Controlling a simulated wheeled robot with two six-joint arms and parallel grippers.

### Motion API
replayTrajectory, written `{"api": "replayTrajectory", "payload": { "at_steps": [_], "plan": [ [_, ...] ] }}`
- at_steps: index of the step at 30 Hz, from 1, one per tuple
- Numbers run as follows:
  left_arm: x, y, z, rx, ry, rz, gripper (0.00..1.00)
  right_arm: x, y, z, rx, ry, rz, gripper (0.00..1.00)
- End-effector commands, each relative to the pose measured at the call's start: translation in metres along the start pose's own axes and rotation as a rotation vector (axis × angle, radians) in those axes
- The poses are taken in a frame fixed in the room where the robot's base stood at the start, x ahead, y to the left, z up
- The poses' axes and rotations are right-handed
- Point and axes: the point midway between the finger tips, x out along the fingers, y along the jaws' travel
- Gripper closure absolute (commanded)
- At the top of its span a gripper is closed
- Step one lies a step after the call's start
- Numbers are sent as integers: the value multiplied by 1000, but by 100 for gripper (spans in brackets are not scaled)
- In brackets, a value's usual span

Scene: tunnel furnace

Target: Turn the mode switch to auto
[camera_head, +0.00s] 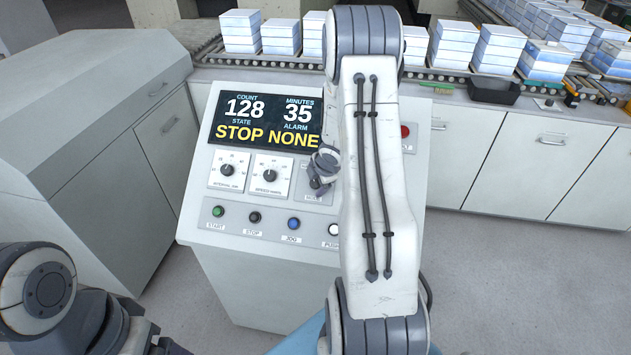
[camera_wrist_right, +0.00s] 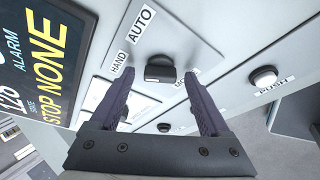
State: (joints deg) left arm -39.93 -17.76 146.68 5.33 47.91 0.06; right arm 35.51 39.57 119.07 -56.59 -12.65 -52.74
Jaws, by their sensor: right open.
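The mode switch (camera_wrist_right: 160,70) is a dark knob on a pale plate in the right wrist view, with the labels HAND (camera_wrist_right: 122,63) and AUTO (camera_wrist_right: 141,23) beside it. I cannot tell clearly which label it points to. My right gripper (camera_wrist_right: 162,84) is open, its two purple fingers on either side of the knob; contact is not clear. In the head view my right gripper (camera_head: 323,165) is over the panel's right part, and my arm hides much of that area. My left arm shows at the lower left; its fingers are not clear.
The control panel (camera_head: 197,160) has a display (camera_head: 266,118) reading STOP NONE, two dials and a button row. A red button (camera_head: 405,131) is right of my arm. A grey cabinet (camera_head: 90,110) stands left. A conveyor (camera_head: 440,76) with stacked white-blue blocks runs behind.

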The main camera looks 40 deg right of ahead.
Motion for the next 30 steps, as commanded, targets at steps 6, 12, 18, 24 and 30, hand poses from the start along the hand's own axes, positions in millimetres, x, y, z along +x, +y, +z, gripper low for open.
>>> {"api": "replayTrajectory", "payload": {
  "at_steps": [6,12,18,24,30],
  "plan": [
    [0,0,0,0,0,0,10,0,0,0,1,0,0,96],
    [2,0,0,0,0,0,10,0,0,0,8,0,3,100],
    [12,-1,1,-1,0,0,10,2,-2,1,61,-1,22,100],
    [34,-2,2,-2,0,0,10,4,-4,1,184,-1,67,100],
    [61,-4,3,0,0,0,10,5,-5,1,355,-1,130,100]
  ]
}}
